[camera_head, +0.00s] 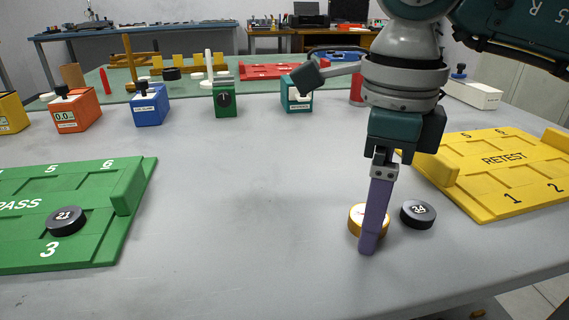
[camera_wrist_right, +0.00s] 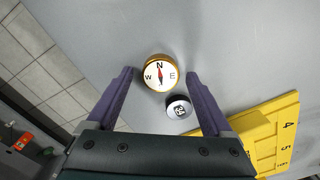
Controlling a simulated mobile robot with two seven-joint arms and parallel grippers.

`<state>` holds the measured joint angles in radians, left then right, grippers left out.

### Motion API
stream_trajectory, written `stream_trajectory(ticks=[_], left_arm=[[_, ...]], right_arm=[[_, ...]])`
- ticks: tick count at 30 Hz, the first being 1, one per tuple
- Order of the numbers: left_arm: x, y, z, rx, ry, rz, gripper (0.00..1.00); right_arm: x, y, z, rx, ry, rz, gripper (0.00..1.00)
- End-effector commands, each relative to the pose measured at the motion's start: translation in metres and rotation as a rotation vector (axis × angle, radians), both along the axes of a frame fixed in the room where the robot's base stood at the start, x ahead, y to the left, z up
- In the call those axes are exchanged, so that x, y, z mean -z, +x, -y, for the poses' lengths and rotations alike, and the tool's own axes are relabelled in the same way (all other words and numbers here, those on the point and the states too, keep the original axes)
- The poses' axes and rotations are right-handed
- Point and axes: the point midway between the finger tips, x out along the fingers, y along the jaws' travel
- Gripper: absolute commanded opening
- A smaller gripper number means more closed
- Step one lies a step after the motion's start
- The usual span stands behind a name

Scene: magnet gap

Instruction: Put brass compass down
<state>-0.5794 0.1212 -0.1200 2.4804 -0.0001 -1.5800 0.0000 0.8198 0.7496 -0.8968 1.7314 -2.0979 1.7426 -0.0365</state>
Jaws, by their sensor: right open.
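The brass compass (camera_head: 356,219) lies on the grey table, partly hidden behind my right gripper (camera_head: 368,248) in the head view. In the right wrist view the compass (camera_wrist_right: 160,73) lies face up, with its white dial and red needle showing. My right gripper (camera_wrist_right: 160,82) is open there, its purple fingers apart on either side, and the compass sits near the line between the fingertips. No finger visibly grips it. Whether a finger touches it I cannot tell. My left gripper is not in view.
A black puck marked 24 (camera_head: 418,213) lies close beside the compass, also in the right wrist view (camera_wrist_right: 179,108). A yellow RETEST board (camera_head: 480,165) is at right, a green PASS board (camera_head: 90,225) with puck 21 (camera_head: 66,221) at left. The table (camera_head: 240,200) between is clear.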

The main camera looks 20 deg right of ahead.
Motion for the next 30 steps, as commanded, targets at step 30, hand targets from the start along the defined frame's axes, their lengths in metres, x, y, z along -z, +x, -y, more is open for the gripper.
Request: stream_trajectory(ticks=[30], left_arm=[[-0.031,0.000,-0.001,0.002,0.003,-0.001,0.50]], right_arm=[[-0.123,-0.002,-0.002,0.000,0.000,0.000,0.85]])
